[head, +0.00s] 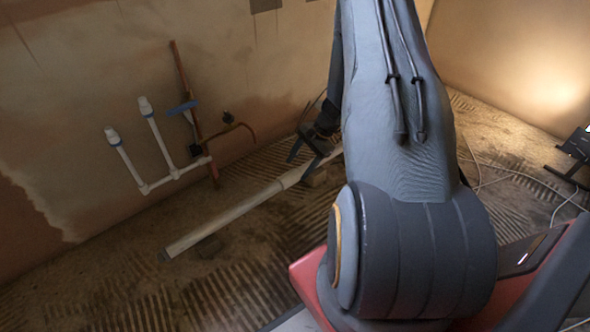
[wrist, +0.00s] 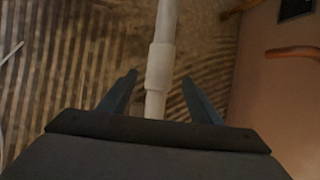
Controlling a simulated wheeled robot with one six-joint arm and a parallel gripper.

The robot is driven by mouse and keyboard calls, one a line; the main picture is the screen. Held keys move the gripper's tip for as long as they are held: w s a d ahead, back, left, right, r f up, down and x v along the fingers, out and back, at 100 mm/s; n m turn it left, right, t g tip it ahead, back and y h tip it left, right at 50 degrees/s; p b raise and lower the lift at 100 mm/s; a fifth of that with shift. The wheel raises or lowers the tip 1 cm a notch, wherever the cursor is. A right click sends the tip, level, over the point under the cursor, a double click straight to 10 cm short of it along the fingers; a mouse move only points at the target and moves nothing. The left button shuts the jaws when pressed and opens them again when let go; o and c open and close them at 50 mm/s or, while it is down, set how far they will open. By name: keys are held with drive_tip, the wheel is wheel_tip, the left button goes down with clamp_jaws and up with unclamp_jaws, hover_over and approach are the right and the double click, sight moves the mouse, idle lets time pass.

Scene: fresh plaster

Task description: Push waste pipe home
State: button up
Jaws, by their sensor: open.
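A long white waste pipe (head: 235,211) lies low along the floor, slanting from the lower left up to my gripper. A wider collar shows on it near the gripper, and this collar (wrist: 160,67) is also clear in the wrist view. My gripper (head: 312,147) is open over the pipe near its far right part. In the wrist view, the dark fingers of my gripper (wrist: 158,97) stand apart on either side of the pipe (wrist: 154,103), with gaps visible on both sides. My arm hides part of the area beyond the gripper.
White branched pipes (head: 160,145) with two upright ends stand by the plastered wall. A copper pipe (head: 185,80) and a bent brass-coloured pipe (head: 245,126) are near them. Blocks (head: 208,246) sit under the waste pipe. Cables (head: 515,175) lie on the ridged floor at right.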

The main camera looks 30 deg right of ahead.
drive_tip(key=shift+p+v, duration=0.35)
drive_tip(key=shift+v, duration=0.85)
